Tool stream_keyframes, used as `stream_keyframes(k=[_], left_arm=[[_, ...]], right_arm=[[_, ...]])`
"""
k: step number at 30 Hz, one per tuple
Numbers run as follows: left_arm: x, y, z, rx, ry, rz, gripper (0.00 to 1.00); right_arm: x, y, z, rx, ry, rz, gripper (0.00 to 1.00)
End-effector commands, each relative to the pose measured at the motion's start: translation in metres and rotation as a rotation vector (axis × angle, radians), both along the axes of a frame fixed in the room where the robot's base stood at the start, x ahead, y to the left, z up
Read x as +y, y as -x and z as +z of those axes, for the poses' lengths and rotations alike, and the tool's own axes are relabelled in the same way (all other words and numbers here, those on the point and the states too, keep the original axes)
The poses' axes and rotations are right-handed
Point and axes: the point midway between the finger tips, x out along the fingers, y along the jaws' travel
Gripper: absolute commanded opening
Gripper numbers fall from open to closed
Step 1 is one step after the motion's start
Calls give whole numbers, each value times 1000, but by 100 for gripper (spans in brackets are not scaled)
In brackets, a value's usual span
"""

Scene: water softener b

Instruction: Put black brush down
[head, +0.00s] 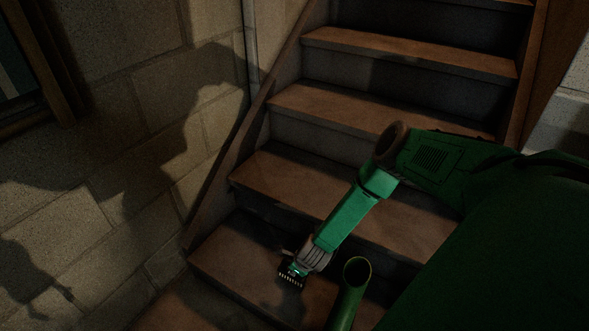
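My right arm comes in from the right, and its gripper (296,268) points down over a low wooden stair tread (240,262). At the gripper's tip is a small dark piece with a row of pale teeth or bristles. I cannot tell whether this is the black brush or part of the fingers. The view is too dark and small to show whether the fingers are open or shut, or whether the tip touches the tread. No separate brush can be made out on the stairs. My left gripper is not in view.
Wooden stairs (380,113) rise toward the back. A sloping side board (228,155) and a block wall (120,130) bound them on the left. A green open-ended tube (350,290) stands right of the gripper. The upper treads look clear.

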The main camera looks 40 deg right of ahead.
Motion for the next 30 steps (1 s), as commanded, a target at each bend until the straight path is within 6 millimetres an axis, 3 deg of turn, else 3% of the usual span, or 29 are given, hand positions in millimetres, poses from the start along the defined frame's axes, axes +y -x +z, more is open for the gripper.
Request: stream_keyframes(k=[2, 13, 15, 26, 30], left_arm=[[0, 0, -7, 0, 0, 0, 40], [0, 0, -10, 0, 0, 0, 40], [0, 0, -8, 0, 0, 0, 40], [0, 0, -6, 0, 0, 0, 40], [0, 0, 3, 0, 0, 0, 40]], right_arm=[[1, -1, -11, -1, 1, 2, 0], [1, -1, -13, -2, 0, 1, 0], [1, 0, -12, -1, 0, 1, 26], [1, 0, -10, -1, -1, 1, 26], [1, 4, 3, 0, -2, 1, 26]])
